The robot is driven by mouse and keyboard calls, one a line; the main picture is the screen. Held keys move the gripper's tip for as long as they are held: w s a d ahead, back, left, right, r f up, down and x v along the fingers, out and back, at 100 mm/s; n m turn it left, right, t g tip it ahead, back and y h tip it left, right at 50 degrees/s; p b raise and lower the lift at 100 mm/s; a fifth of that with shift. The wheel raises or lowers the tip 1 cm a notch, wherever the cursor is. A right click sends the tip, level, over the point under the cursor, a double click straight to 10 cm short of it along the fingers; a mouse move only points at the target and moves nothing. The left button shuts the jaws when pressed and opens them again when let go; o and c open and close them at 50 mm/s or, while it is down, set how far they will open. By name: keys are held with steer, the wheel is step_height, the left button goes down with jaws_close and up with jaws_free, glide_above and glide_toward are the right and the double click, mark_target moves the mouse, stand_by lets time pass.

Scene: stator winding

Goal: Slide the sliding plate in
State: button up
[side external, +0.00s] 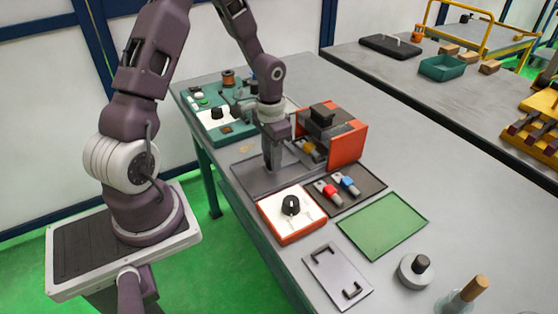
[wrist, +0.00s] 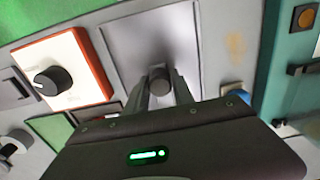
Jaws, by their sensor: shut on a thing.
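The sliding plate is a flat dark grey plate (side external: 248,180) lying on the bench, beside an orange-sided housing (side external: 347,146) with a black block on top. In the wrist view the grey plate (wrist: 128,38) fills the upper middle, with a round dark knob (wrist: 160,77) standing on it. My gripper (side external: 273,168) points straight down over the plate in the side view. In the wrist view my gripper (wrist: 161,85) has its two fingers on either side of the knob, shut on it. The fingers' contact is partly hidden in the side view.
An orange-rimmed box with a black dial (side external: 290,206) stands just in front. A dark tray (side external: 368,200) holds red and blue connectors beside it. A teal panel (side external: 205,130) is behind my gripper. A green mat (side external: 382,226) and a grey plate with two handles (side external: 338,278) lie nearer.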

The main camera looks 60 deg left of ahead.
steer(key=shift+w, duration=1.55)
steer(key=o, duration=0.9)
steer(key=shift+o, duration=0.2)
steer(key=shift+r, duration=3.05)
